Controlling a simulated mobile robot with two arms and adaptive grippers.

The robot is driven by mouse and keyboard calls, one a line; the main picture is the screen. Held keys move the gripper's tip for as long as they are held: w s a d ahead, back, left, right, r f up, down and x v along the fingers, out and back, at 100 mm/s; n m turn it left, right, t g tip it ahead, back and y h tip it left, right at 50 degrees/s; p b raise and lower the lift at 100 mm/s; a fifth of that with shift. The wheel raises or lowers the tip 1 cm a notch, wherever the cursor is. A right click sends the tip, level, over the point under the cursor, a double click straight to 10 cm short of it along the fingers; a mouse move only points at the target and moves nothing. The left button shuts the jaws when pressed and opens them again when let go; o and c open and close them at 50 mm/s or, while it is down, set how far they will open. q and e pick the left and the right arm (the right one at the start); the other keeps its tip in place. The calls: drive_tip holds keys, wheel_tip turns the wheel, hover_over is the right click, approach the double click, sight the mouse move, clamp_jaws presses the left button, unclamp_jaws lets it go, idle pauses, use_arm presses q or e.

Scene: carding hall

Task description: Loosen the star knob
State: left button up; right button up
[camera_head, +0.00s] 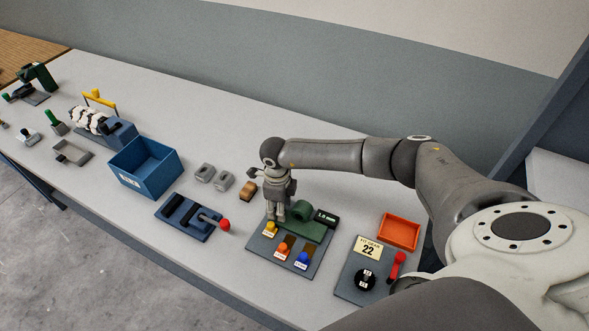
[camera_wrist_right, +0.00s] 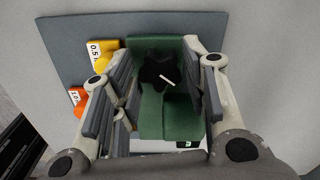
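The star knob (camera_wrist_right: 152,72) is black with a white bar on it. It sits on a green block (camera_wrist_right: 178,112) in the right wrist view. The green block (camera_head: 305,222) also shows in the head view, on a grey board (camera_head: 262,243) with a "1.0 mm" display (camera_head: 325,217). My right gripper (camera_head: 275,215) points down at the block's left end and hides the knob there. In the right wrist view my right gripper (camera_wrist_right: 163,78) is open, one finger on each side of the knob. I cannot tell how far the fingertips are above it. My left gripper is not in view.
Yellow (camera_head: 270,228), orange (camera_head: 283,247) and blue (camera_head: 303,258) knobs stand on the same board. A dial panel (camera_head: 350,282) with a red lever (camera_head: 398,263) and an orange tray (camera_head: 400,229) lie right. A blue fixture (camera_head: 185,217) and a blue bin (camera_head: 146,167) stand left.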

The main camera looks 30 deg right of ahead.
drive_tip(key=shift+w+r+b, duration=0.2)
drive_tip(key=shift+r+b, duration=0.35)
drive_tip(key=shift+b, duration=0.05)
wheel_tip(320, 180, up, 10)
drive_tip(key=b, duration=0.4)
use_arm(q)
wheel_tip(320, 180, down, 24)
drive_tip(key=b, duration=2)
use_arm(e)
drive_tip(key=d+n+y, duration=0.1)
drive_tip(key=n, duration=0.1)
drive_tip(key=s+d+n+y, duration=0.1)
drive_tip(key=d+n, duration=0.1)
drive_tip(key=d+n+t+y, duration=0.1)
drive_tip(key=n+y, duration=0.1)
drive_tip(key=shift+s+d+r+n, duration=0.1)
drive_tip(key=shift+s+d+n, duration=0.15)
drive_tip(key=shift+d+n, duration=0.15)
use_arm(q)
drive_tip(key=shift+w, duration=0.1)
